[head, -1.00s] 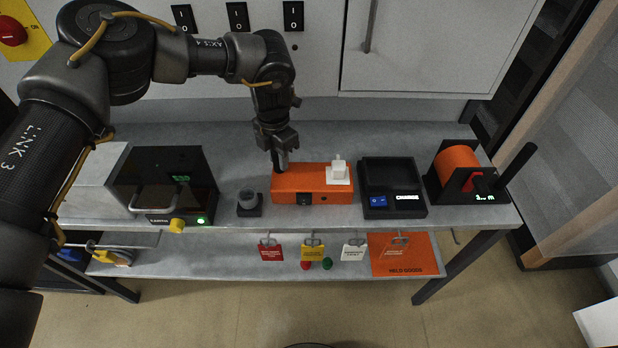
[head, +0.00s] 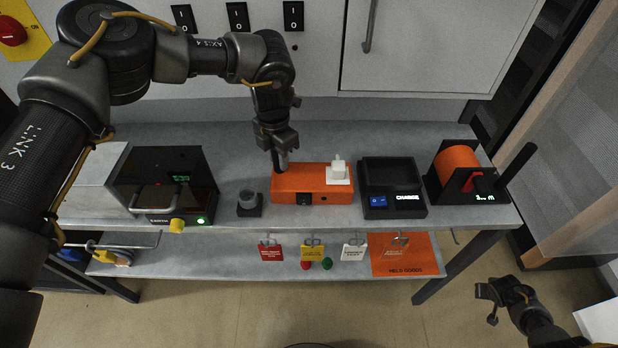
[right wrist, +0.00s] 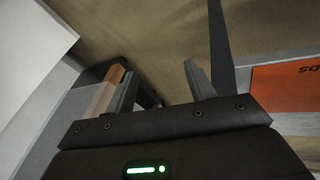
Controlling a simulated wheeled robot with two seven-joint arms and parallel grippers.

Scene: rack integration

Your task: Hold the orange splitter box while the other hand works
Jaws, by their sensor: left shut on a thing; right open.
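The orange splitter box (head: 299,184) sits on the grey bench top, with a white plug (head: 338,172) on its right end and a dark socket on its front face. My left gripper (head: 281,166) points down at the box's left end and is shut on it; the exact contact at the fingertips is hard to see. My right gripper (head: 486,305) is at the lower right, over the floor and apart from the bench. In the right wrist view its two fingers (right wrist: 160,88) are spread with nothing between them.
A charger (head: 392,186) and an orange reel (head: 458,169) stand right. Hanging tags and an orange sheet (head: 405,257) are below. The floor in front is clear.

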